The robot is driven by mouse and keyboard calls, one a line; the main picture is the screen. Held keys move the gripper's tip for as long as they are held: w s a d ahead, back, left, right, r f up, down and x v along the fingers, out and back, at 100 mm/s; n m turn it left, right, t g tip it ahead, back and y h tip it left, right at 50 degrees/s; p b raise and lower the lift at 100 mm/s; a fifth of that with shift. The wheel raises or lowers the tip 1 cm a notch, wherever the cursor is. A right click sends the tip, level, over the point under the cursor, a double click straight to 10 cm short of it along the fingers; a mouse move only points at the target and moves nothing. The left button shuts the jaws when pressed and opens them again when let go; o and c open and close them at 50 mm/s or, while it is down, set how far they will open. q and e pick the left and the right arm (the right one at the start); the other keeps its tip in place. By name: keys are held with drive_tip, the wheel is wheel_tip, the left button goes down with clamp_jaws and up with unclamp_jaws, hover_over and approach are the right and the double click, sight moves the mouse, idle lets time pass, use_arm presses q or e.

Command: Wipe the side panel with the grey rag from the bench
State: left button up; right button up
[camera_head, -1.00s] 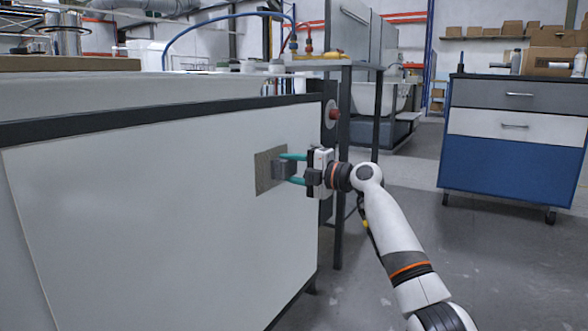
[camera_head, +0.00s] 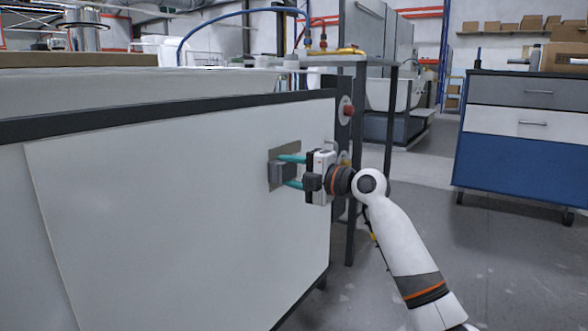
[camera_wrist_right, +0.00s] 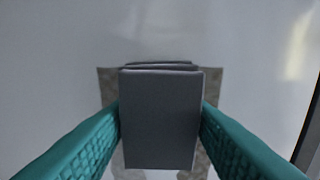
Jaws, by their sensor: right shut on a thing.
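The grey rag (camera_head: 280,172) is folded and held against the white side panel (camera_head: 150,215) by my right gripper (camera_head: 285,172). The teal fingers are shut on the rag from above and below in the head view. In the right wrist view the rag (camera_wrist_right: 160,118) sits between the fingers, in front of the pale panel (camera_wrist_right: 60,60). A brownish-grey patch (camera_head: 289,150) on the panel lies behind the rag. Its edges (camera_wrist_right: 106,85) show on both sides of the rag in the wrist view; its middle is hidden. My left gripper is not in view.
A dark-legged stand (camera_head: 357,150) with a yellow item on top is just beyond my right arm. A red knob (camera_head: 346,107) sticks out near the panel's right end. A blue drawer cabinet (camera_head: 510,160) stands at right. Floor between is clear.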

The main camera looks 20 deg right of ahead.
sight(302, 150)
drive_tip(key=shift+s+a+p, duration=0.25)
drive_tip(key=shift+s+a, duration=0.35)
drive_tip(key=shift+a, duration=0.15)
drive_tip(key=shift+s+a+p, duration=0.25)
drive_tip(key=shift+s+a, duration=0.3)
drive_tip(key=shift+a, duration=0.2)
drive_tip(key=shift+r+p, duration=0.9)
drive_tip(key=shift+r, duration=0.2)
drive_tip(key=shift+w+d+f+b, duration=0.1)
drive_tip(key=shift+w+d+b, duration=0.05)
drive_tip(key=shift+w+d, duration=0.45)
drive_tip(key=shift+w+d+f+b, duration=0.15)
drive_tip(key=shift+w+d, duration=0.25)
drive_tip(key=shift+d, duration=0.3)
drive_tip(key=shift+w+d+r, duration=0.1)
drive_tip(key=shift+w+d, duration=0.95)
drive_tip(key=shift+d, duration=0.25)
drive_tip(key=shift+w+d+r, duration=0.1)
drive_tip(key=shift+w+d, duration=0.9)
drive_tip(key=shift+d, duration=0.35)
drive_tip(key=shift+w+d+r, duration=0.1)
drive_tip(key=shift+w+d, duration=0.95)
drive_tip(key=shift+d, duration=0.25)
drive_tip(key=shift+w+d+f+p, duration=0.15)
drive_tip(key=shift+w+d+p, duration=0.15)
drive_tip(key=shift+w+d, duration=0.15)
drive_tip(key=shift+d, duration=0.1)
